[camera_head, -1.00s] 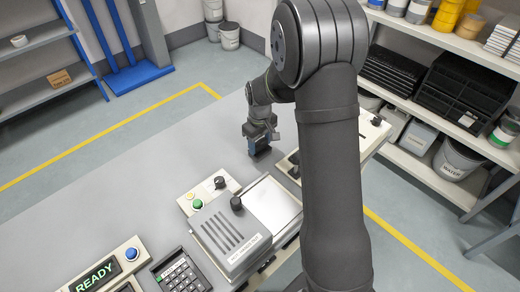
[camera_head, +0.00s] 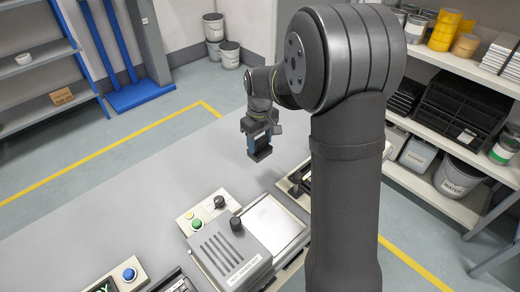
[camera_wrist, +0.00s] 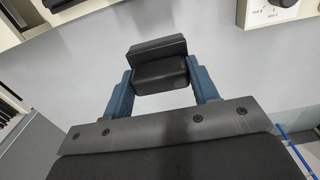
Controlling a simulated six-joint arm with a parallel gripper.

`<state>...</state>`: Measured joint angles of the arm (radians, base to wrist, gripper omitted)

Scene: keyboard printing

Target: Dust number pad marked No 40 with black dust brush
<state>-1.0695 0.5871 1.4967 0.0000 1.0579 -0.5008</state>
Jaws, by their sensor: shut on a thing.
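My gripper (camera_head: 259,144) is above the far part of the grey bench. Its blue fingers are shut on a black block-shaped thing, which looks like the black dust brush (camera_head: 262,155). In the wrist view the brush (camera_wrist: 158,65) sits between both fingers; no bristles can be made out. A dark keypad (camera_head: 178,284), likely the number pad, is cut off at the bottom edge of the head view, well apart from my gripper. Its No 40 mark cannot be read.
A grey machine (camera_head: 232,252) with a black knob and pale plate (camera_head: 271,222) stands on the bench. Behind it is a panel with a black dial (camera_head: 219,202). A blue-button box (camera_head: 128,275) is at lower left. The bench's left part (camera_head: 120,215) is clear.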

